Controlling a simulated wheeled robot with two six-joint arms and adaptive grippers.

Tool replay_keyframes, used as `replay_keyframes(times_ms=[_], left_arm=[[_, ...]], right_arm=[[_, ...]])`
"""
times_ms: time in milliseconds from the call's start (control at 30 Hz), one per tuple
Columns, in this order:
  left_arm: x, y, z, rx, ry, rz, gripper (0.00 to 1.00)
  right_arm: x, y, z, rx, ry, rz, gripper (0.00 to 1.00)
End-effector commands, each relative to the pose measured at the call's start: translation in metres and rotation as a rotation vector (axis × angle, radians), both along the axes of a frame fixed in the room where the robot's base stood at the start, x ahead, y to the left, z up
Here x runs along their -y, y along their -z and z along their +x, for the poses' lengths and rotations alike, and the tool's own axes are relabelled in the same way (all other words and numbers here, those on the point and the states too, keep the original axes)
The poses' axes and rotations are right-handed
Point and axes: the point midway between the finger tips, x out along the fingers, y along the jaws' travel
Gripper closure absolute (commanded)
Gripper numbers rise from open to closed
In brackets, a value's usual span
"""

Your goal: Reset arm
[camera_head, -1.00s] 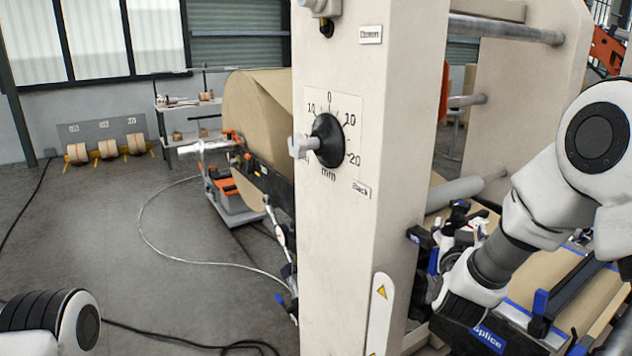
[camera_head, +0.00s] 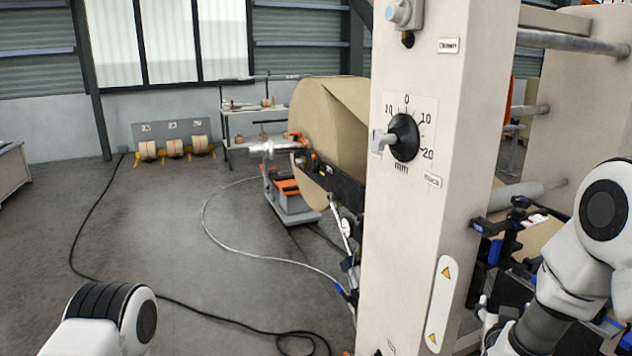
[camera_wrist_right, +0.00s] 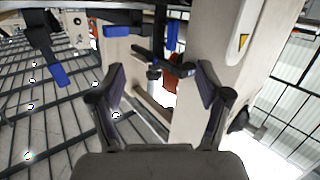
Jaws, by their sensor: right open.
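My right arm comes in at the right edge of the head view, beside the beige machine column (camera_head: 425,230). My right gripper (camera_wrist_right: 161,88) shows in the right wrist view with its two dark fingers spread apart and nothing between them. Beyond the fingers are a dark bracket with blue parts and the beige column. In the head view the gripper is low at the right of the column and mostly cut off or hidden. A rounded link of my left arm shows at the bottom left; my left gripper is outside the picture.
The column carries a black dial (camera_head: 404,138) and a warning label (camera_head: 440,300). Behind it is a large kraft roll (camera_head: 335,118) above a grey and orange cart (camera_head: 290,200). Small rolls (camera_head: 174,148) stand by the wall. Cables cross the otherwise open floor at left.

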Motion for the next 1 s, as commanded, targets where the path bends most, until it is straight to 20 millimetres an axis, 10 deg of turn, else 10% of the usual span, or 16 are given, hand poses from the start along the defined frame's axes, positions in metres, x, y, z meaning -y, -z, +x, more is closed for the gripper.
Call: replay_keyframes(times_ms=[267, 400, 600, 800, 1000], left_arm=[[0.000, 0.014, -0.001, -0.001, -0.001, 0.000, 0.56], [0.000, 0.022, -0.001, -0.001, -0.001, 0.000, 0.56], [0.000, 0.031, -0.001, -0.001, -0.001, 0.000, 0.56], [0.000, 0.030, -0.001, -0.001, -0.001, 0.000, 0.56], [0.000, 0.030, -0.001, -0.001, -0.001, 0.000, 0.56]], right_arm=[[-0.027, 0.146, -0.055, -0.311, -0.098, 0.023, 0.24], [-0.054, 0.245, -0.126, -0.582, -0.187, 0.099, 0.24], [-0.098, 0.340, -0.266, -1.012, -0.298, 0.281, 0.24], [-0.128, 0.343, -0.353, -1.301, -0.340, 0.456, 0.24], [-0.130, 0.344, -0.360, -1.327, -0.325, 0.483, 0.24]])
